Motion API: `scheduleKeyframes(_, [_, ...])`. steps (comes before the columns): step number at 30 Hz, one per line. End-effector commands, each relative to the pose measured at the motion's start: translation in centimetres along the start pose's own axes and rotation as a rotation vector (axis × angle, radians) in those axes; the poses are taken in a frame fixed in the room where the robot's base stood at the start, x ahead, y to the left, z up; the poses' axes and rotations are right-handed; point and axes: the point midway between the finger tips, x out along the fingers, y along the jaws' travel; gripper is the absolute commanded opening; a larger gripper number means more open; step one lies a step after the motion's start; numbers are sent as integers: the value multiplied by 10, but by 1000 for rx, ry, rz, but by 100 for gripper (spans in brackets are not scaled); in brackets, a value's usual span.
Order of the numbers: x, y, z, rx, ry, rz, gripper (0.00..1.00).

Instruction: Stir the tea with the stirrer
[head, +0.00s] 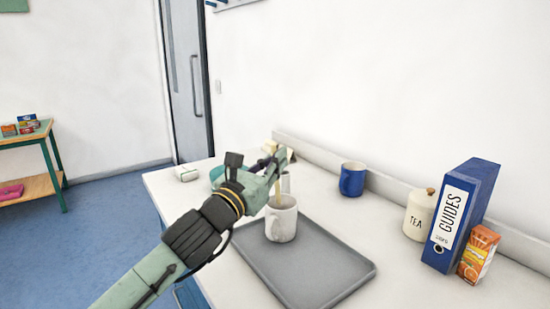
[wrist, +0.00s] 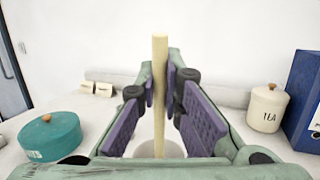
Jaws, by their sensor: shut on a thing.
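My gripper (head: 273,169) is shut on a pale wooden stirrer (wrist: 159,85), which stands close to upright between the purple pads in the wrist view. In the head view the stirrer's lower part goes down into a white mug (head: 282,226) on the grey tray (head: 325,262). My gripper is just above the mug's rim. The tea inside the mug cannot be seen. In the wrist view only a pale bit of the mug shows low behind the stirrer.
A blue mug (head: 352,181), a TEA canister (head: 419,216), a blue GUIDES binder (head: 461,213) and an orange carton (head: 478,254) stand along the back right. A teal lidded pot (wrist: 50,138) is at left in the wrist view. The tray's right part is clear.

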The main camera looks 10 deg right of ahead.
Motion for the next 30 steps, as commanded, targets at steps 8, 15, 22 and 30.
scheduleKeyframes(8, [0, 0, -26, 1, 1, 0, 0])
scheduleKeyframes(15, [0, 0, -45, 1, 1, 0, 0])
scheduleKeyframes(22, [0, 0, -64, 1, 0, 0, 0])
scheduleKeyframes(30, [0, 0, -82, 0, 0, 0, 0])
